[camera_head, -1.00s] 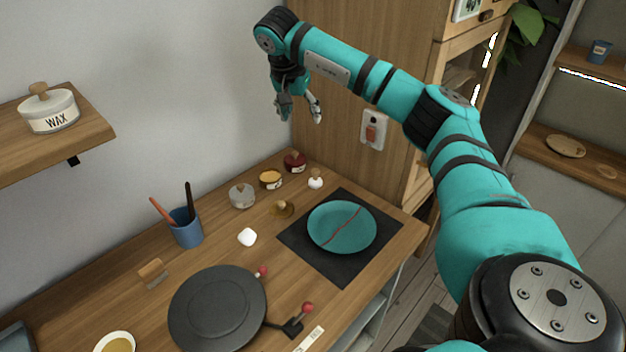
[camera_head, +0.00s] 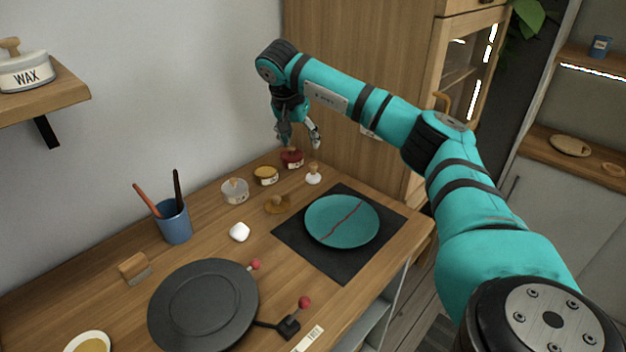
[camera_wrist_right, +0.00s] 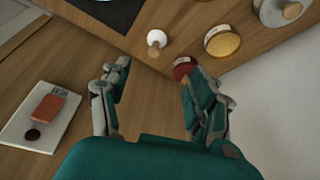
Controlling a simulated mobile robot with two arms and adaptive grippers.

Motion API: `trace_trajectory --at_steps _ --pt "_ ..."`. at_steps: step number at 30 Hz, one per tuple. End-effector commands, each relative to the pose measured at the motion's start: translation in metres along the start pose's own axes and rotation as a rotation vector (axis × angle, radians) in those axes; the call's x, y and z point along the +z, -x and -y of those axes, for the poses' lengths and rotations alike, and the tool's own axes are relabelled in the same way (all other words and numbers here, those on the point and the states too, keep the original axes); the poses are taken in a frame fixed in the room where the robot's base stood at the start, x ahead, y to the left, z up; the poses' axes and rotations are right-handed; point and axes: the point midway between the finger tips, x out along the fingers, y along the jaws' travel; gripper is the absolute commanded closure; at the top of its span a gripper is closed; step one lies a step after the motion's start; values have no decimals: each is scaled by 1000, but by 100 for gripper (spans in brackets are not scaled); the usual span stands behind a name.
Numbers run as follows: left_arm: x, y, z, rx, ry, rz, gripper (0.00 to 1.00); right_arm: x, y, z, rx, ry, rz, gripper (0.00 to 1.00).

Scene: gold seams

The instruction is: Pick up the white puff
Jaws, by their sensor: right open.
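The white puff (camera_head: 313,178), a small white round thing with a wooden knob, stands on the wooden counter left of the black mat. It also shows in the right wrist view (camera_wrist_right: 156,36), beyond the fingertips and between their lines. My right gripper (camera_head: 299,138) is open and empty above the counter's back corner, apart from the puff. Its spread fingers show in the right wrist view (camera_wrist_right: 148,78), with the right one overlapping the red jar. My left gripper is not in view.
A teal plate with a red seam (camera_head: 342,221) lies on the black mat (camera_head: 290,232). A white lump (camera_head: 239,232) lies nearer. A wall switch (camera_wrist_right: 42,115) is close.

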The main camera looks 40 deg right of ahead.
Motion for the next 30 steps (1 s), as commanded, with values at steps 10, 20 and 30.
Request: trace_trajectory --at_steps 10,20,30 --pt "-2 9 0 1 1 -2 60 0 -75 -2 6 -1 2 39" --pt "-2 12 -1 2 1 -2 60 -1 -106 -2 2 0 1 39" --pt "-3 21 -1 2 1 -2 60 -4 -150 -8 2 0 2 39"
